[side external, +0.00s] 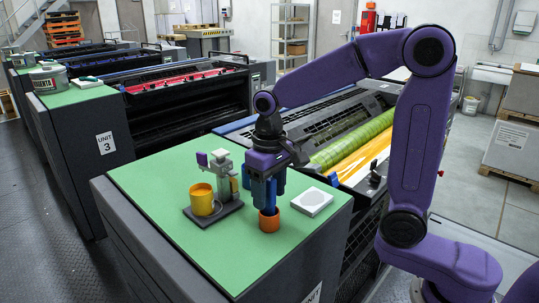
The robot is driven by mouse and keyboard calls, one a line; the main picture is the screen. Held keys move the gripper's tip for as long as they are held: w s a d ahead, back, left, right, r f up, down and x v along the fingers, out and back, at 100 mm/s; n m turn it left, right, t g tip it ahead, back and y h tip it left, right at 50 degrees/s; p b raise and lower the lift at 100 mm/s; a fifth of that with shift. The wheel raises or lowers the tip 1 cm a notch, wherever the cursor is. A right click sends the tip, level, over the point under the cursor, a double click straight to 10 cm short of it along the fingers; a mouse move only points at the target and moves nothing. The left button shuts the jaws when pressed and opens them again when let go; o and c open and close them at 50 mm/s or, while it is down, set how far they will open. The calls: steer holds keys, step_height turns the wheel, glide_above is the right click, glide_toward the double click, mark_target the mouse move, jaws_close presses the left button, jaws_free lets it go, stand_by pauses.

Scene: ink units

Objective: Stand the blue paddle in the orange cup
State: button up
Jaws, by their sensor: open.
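The orange cup (270,224) stands upright on the green top, near its front right. My gripper (267,204) points straight down over the cup, with its dark blue fingertips at the cup's mouth. The jaws are open. A brighter blue piece (279,180), which looks like part of the blue paddle, shows beside and behind the fingers, above the cup. My gripper hides much of it. I cannot tell whether its lower end is inside the cup or whether it touches the fingers.
Left of my gripper, a dark base (228,213) carries a yellow cup (202,199) and a grey stand (222,168) with a purple piece (201,158). A white square block (312,201) lies to the right. The green top (215,258) is clear in front.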

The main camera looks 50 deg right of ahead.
step_height(320, 180, up, 16)
steer(key=shift+r, duration=0.2)
steer(key=shift+s, duration=0.1)
stand_by(0.5)
steer(key=s+d+f+n, duration=0.2)
steer(key=s+f+n, duration=0.4)
steer(key=s+f, duration=0.3)
steer(key=s+d+f+n, duration=0.3)
steer(key=s+f+n, duration=0.3)
steer(key=s+f, duration=0.4)
steer(key=s, duration=0.3)
steer(key=shift+s+f, duration=0.2)
steer(key=shift+s, duration=0.1)
